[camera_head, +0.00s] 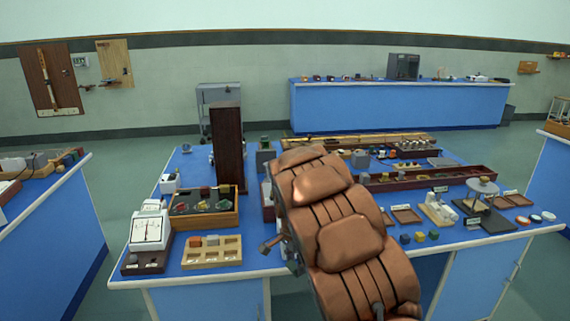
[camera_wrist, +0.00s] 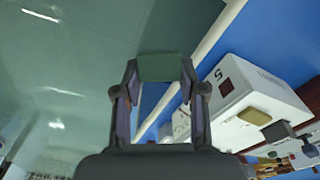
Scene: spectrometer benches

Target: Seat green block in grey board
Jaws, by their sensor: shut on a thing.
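The green block (camera_wrist: 162,67) is held between the two fingertips of my gripper (camera_wrist: 161,72) in the wrist view. My gripper is shut on it, one finger on each side, with the block at the tips. In the camera_head view my copper-coloured arm covers the middle front of the blue bench, and the gripper end (camera_head: 272,244) shows only as a small dark shape by the front edge. I cannot make out the block there. I cannot pick out a grey board for certain in either view; my arm may hide it.
A white box marked 5 (camera_wrist: 240,100) stands on the blue top right of the gripper. On the bench are a tan compartment tray (camera_head: 211,262), a wooden box (camera_head: 205,220), a tall dark post (camera_head: 228,140) and a white dial meter (camera_head: 150,228). Floor lies beyond the front edge.

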